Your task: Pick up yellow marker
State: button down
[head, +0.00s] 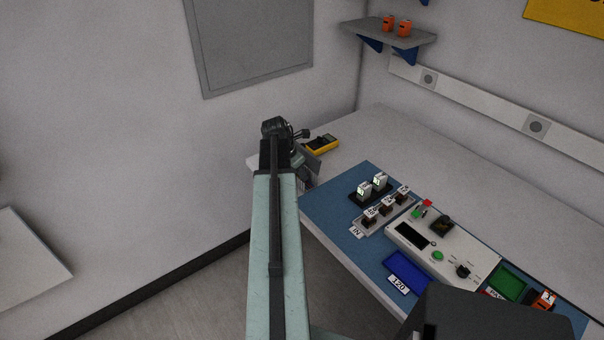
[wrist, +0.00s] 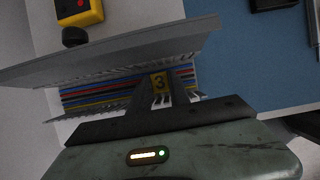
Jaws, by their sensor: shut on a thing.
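The yellow marker (wrist: 159,82), a small yellow piece with a black "3", shows in the wrist view between the dark fingers of my gripper (wrist: 158,92). My gripper is shut on it. Behind it are several red, blue, yellow and dark wires (wrist: 84,92) in a grey slotted duct (wrist: 130,52). I cannot tell whether the marker touches the wires or the duct. In the head view my arm reaches to the far left end of the bench, and the marker is not discernible there.
A yellow multimeter (head: 322,144) lies just beyond my wrist. The blue mat (head: 325,203) to the right carries small dark modules (head: 386,209), a white control box (head: 445,250), a blue tray (head: 408,271) and a green tray (head: 507,285). The bench's back strip is clear.

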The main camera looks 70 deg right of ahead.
notch_tip(320, 180, up, 10)
jog(key=p, duration=1)
